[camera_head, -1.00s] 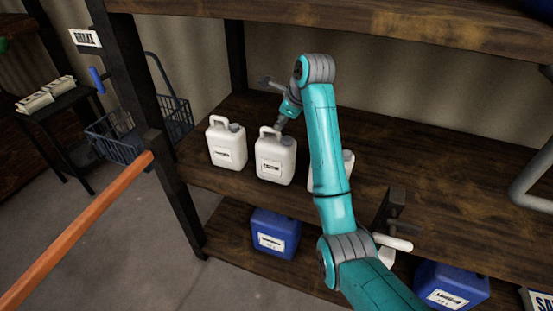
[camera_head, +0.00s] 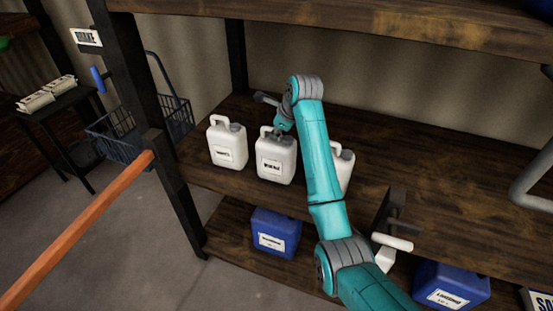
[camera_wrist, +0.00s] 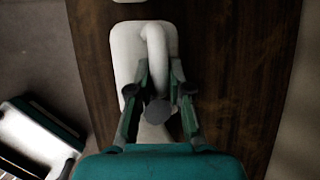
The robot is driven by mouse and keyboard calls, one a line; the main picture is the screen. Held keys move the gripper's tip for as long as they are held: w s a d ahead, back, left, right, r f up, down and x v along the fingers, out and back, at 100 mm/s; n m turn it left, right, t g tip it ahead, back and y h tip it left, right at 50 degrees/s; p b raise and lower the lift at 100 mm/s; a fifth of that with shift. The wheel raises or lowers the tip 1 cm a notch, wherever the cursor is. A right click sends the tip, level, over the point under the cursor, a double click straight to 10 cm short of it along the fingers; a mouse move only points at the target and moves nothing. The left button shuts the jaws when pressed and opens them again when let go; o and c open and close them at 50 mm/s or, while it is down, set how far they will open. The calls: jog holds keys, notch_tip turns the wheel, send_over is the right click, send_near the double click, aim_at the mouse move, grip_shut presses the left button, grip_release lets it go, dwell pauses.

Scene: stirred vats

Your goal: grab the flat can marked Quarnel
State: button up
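Three white flat cans with handles stand upright on the middle shelf: a left can (camera_head: 226,145), a middle can (camera_head: 275,160) and a right can (camera_head: 344,168) partly hidden behind my arm. Their labels are too blurred to read, so I cannot tell which is marked Quarnel. My gripper (camera_head: 280,131) is down at the top of the middle can. In the wrist view, the fingers of my gripper (camera_wrist: 160,68) stand apart on either side of that can's handle (camera_wrist: 158,45), above its grey cap (camera_wrist: 157,110). Any contact with the handle is unclear.
The upper shelf board (camera_head: 400,30) hangs above the cans, and a dark post (camera_head: 150,110) stands to their left. Blue canisters (camera_head: 276,233) (camera_head: 447,288) sit on the lower shelf. The middle shelf is bare behind the cans.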

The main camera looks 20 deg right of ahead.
grip_shut()
